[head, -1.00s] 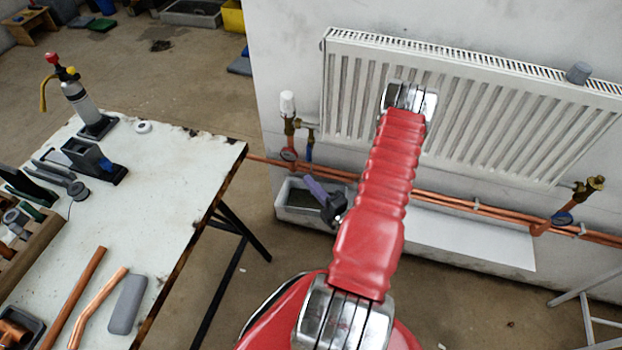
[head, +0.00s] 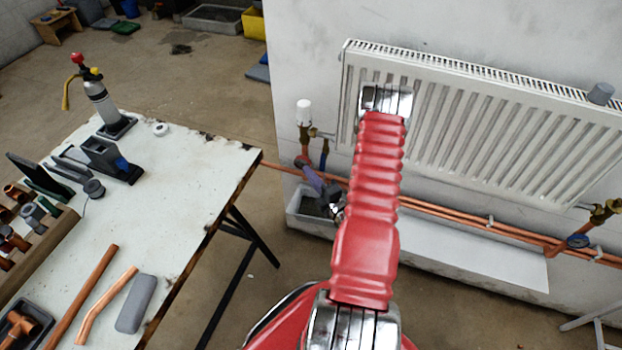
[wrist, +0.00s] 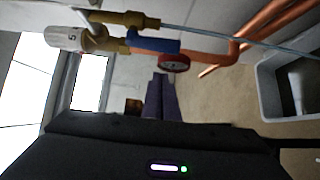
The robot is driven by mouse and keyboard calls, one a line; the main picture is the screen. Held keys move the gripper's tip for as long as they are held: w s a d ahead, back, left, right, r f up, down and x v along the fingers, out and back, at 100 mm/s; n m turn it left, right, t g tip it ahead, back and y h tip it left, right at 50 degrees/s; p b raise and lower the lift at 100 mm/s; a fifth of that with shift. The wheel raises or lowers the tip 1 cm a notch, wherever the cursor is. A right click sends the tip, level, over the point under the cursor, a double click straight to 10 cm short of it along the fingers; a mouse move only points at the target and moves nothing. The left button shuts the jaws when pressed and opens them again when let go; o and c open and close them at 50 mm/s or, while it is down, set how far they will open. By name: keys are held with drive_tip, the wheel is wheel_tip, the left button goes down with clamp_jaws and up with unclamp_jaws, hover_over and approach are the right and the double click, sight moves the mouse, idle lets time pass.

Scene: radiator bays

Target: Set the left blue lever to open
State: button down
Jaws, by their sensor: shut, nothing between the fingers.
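In the wrist view the blue lever (wrist: 153,45) lies roughly along the copper pipe, close to a red-rimmed round disc (wrist: 175,63). My gripper (head: 308,172) has purple fingers, shut and empty, pointing up toward the valve just below the lever. In the wrist view my fingertips (wrist: 160,76) are close to the lever and disc; I cannot tell whether they touch. The right valve has another blue part (head: 577,240) at the radiator's right end.
The radiator (head: 480,130) hangs on the wall behind my arm. Copper pipes (head: 450,212) run along the wall below it. A grey trough (head: 300,205) stands on the floor under the left valve. A cluttered worktable (head: 190,190) stands at the left.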

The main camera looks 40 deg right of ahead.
sight(323, 162)
drive_tip(key=shift+s+d, duration=0.45)
drive_tip(key=shift+d, duration=0.3)
drive_tip(key=shift+s+d, duration=0.45)
drive_tip(key=shift+d, duration=0.25)
drive_tip(key=shift+d, duration=0.1)
